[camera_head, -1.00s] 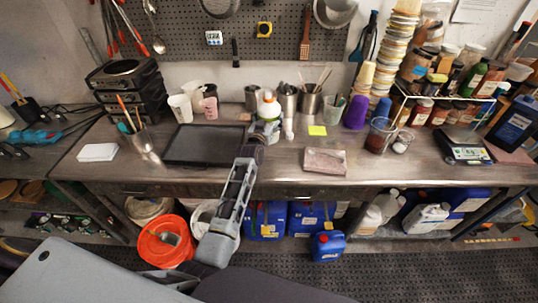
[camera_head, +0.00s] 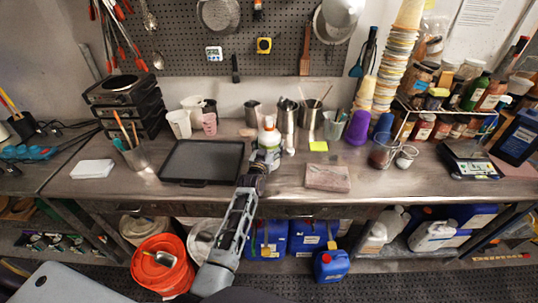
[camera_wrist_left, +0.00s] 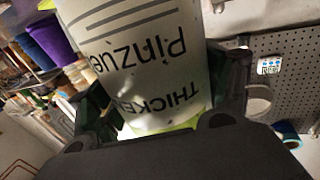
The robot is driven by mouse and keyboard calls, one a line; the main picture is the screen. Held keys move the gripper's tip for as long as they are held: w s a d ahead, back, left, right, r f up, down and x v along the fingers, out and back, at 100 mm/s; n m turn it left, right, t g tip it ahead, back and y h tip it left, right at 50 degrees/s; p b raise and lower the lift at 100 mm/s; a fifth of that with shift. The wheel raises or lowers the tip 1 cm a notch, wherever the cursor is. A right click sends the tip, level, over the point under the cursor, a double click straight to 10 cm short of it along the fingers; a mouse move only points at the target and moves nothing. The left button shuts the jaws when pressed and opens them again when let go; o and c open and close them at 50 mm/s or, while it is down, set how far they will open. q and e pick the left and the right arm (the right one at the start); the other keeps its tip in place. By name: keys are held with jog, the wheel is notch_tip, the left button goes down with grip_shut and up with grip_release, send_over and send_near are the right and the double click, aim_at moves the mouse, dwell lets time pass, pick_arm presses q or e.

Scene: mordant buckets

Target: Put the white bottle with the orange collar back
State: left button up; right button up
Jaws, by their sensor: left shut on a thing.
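The white bottle (camera_head: 269,138) with an orange band near its top is in the head view, over the middle of the bench. My left gripper (camera_head: 265,155) is shut on it, its arm reaching in from below. In the left wrist view, the bottle (camera_wrist_left: 150,60) fills the space between my two fingers (camera_wrist_left: 165,115). Its printed label appears tilted and upside down, and a yellow-green edge shows at the lower end. I cannot tell whether the bottle's base touches the bench. My right gripper is not in view.
A black tray (camera_head: 203,162) lies left of the bottle. Metal canisters (camera_head: 287,115) with tools stand just behind and right. Bare bench (camera_head: 285,183) shows in front.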

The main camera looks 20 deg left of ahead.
pick_arm(q)
jog(key=shift+w+a+f, duration=0.1)
jog(key=shift+w+f, duration=0.05)
jog(key=shift+f, duration=0.15)
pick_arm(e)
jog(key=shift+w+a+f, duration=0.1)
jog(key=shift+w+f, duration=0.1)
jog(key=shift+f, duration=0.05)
pick_arm(q)
jog(key=shift+r, duration=0.1)
jog(key=shift+f+b, duration=1.5)
jog(key=shift+f, duration=0.5)
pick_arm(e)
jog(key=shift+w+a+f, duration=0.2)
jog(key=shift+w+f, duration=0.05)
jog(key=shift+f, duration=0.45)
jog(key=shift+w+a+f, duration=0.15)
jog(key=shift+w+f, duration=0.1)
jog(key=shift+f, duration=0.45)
pick_arm(q)
jog(key=o, duration=1.5)
jog(key=shift+f, duration=0.1)
jog(key=shift+s, duration=0.2)
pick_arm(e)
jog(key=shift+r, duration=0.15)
